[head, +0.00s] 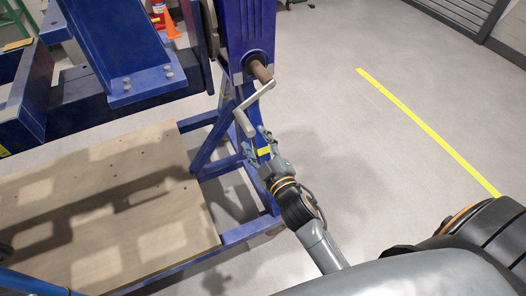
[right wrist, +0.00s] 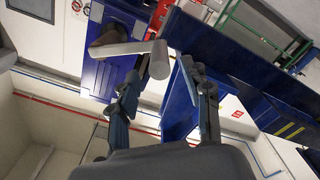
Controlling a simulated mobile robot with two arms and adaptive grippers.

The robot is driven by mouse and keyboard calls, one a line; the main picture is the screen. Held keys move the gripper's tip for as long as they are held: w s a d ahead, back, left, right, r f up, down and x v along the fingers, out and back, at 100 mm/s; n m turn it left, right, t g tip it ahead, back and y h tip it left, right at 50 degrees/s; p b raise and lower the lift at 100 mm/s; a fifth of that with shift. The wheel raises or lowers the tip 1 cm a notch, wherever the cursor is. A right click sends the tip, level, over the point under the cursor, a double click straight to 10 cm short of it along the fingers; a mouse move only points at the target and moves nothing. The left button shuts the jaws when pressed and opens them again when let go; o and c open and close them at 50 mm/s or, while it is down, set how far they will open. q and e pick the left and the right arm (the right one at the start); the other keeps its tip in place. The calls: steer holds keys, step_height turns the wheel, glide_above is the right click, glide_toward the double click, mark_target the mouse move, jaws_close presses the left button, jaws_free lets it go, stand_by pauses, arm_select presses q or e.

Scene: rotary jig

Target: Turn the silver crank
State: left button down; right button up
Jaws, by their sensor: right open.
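The silver crank (head: 254,98) sticks out from a brown shaft (head: 261,71) on the blue upright of the jig. Its arm slants down to the left and ends in a short round handle (head: 244,123). My right gripper (head: 255,141) is open just below the handle's end. In the right wrist view the handle (right wrist: 128,49) points toward the camera, with its round end near the gap between the open fingertips (right wrist: 160,72). The fingers do not grip it. My left gripper is not in view.
The blue jig frame (head: 250,30) stands around the crank, with a lower brace behind my right gripper. A wooden platform (head: 100,215) lies at lower left. Open grey floor with a yellow line (head: 425,127) is on the right. An orange cone (head: 168,20) stands far back.

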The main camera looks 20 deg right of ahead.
steer(key=shift+s, duration=2.3)
